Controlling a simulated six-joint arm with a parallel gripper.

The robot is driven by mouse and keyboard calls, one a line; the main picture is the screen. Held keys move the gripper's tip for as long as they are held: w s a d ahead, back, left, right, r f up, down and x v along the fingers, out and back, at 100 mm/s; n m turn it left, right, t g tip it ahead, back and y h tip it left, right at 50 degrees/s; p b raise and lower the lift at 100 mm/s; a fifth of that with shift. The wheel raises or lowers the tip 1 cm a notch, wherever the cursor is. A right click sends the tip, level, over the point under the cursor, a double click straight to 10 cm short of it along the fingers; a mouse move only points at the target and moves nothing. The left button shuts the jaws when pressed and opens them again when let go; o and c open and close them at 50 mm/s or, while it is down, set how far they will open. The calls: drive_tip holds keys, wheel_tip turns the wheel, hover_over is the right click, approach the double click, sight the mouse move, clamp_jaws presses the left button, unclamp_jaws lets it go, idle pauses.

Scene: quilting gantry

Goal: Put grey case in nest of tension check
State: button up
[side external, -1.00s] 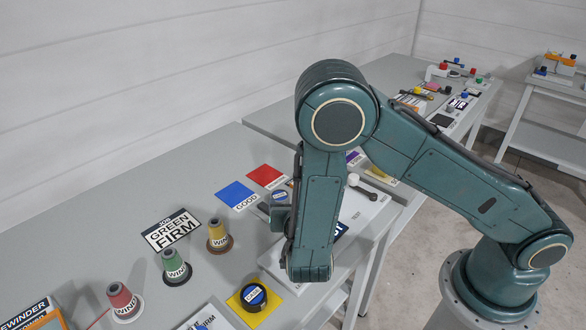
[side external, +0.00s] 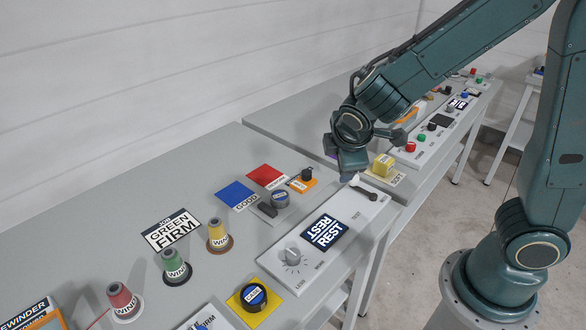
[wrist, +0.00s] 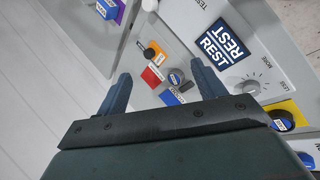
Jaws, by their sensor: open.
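The grey case (side external: 280,199), round with a blue labelled top, stands beside a small dark block (side external: 267,210) near the red and blue pads. It also shows in the wrist view (wrist: 175,77). The tension check is the pale panel (side external: 318,263) with a REST display (side external: 324,232), a knob (side external: 292,256) and a white-and-dark lever-like part (side external: 359,184) at its far end. I cannot clearly make out its nest. My gripper (side external: 352,165) is open and empty, above the panel's far end, apart from the case. Its spread fingers (wrist: 160,72) show in the wrist view.
A dark case (side external: 254,295) sits on a yellow pad at the front. Red, green and yellow spools (side external: 218,236) stand left, near the GREEN FIRM card (side external: 171,230). An orange piece with a black knob (side external: 306,175) and a yellow block (side external: 383,165) are close by.

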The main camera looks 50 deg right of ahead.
drive_tip(key=s+r+m+y, duration=0.2)
drive_tip(key=s+r+m, duration=0.3)
drive_tip(key=s, duration=0.3)
drive_tip(key=s+a+r+m+t+y, duration=0.1)
drive_tip(key=s+r+m+y, duration=0.2)
drive_tip(key=s, duration=0.6)
wheel_tip(320, 180, up, 4)
drive_tip(key=shift+f+m, duration=0.2)
drive_tip(key=shift+m, duration=0.8)
